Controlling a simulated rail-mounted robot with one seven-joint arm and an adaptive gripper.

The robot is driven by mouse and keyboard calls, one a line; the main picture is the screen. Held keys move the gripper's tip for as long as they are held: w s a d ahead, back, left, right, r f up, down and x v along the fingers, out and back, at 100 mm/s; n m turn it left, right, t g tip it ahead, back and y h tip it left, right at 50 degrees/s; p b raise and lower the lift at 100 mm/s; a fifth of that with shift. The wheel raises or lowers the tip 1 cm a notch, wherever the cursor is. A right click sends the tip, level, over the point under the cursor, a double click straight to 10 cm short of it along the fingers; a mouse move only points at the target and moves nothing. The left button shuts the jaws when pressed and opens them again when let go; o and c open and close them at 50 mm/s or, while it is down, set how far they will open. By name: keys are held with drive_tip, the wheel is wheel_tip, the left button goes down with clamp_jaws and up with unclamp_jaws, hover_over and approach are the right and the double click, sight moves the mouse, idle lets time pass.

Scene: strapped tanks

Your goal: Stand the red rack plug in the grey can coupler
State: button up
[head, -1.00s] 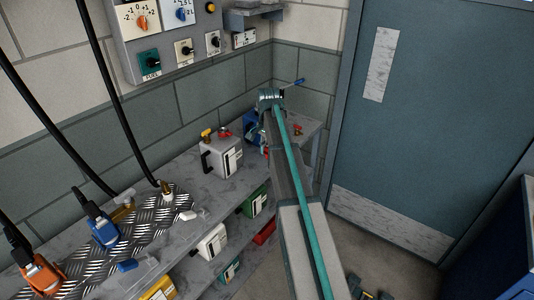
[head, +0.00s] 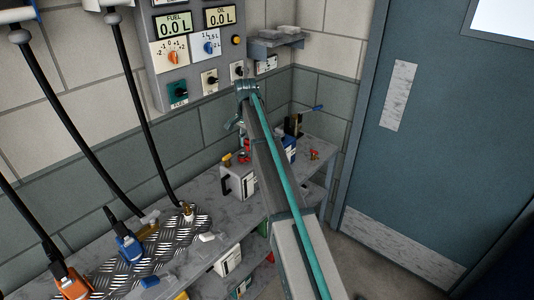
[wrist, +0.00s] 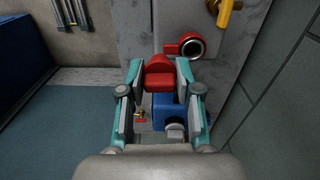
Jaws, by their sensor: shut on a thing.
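My gripper (wrist: 158,78) is shut on the red rack plug (wrist: 158,80) in the wrist view, with a teal finger on each side of it. The grey can (head: 238,181) stands on the bench, below my gripper. A red round coupler with a dark opening (wrist: 191,46) shows in the wrist view, apart from the plug and just beyond it. It seems to be the red part on the grey can in the head view (head: 243,158).
A blue can (head: 289,147) stands right of the grey can and appears under my gripper in the wrist view (wrist: 168,111). A yellow-handled valve (wrist: 228,12) sits beside the coupler. A small red-yellow fitting (head: 313,155) lies on the bench. Hoses hang at left.

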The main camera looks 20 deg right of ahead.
drive_tip(key=w, duration=0.1)
drive_tip(key=w+r, duration=0.1)
drive_tip(key=w, duration=0.1)
drive_tip(key=w+a, duration=0.1)
drive_tip(key=w, duration=0.1)
drive_tip(key=shift+w+r, duration=0.15)
drive_tip(key=shift+r, duration=0.2)
drive_tip(key=shift+a+r+p, duration=0.1)
drive_tip(key=shift+p, duration=0.2)
drive_tip(key=shift+f+b, duration=0.85)
drive_tip(key=shift+f, duration=2.15)
drive_tip(key=shift+f, duration=1.5)
drive_tip(key=shift+r, duration=0.15)
drive_tip(key=shift+r+p, duration=0.6)
drive_tip(key=shift+r, duration=0.5)
idle(1.1)
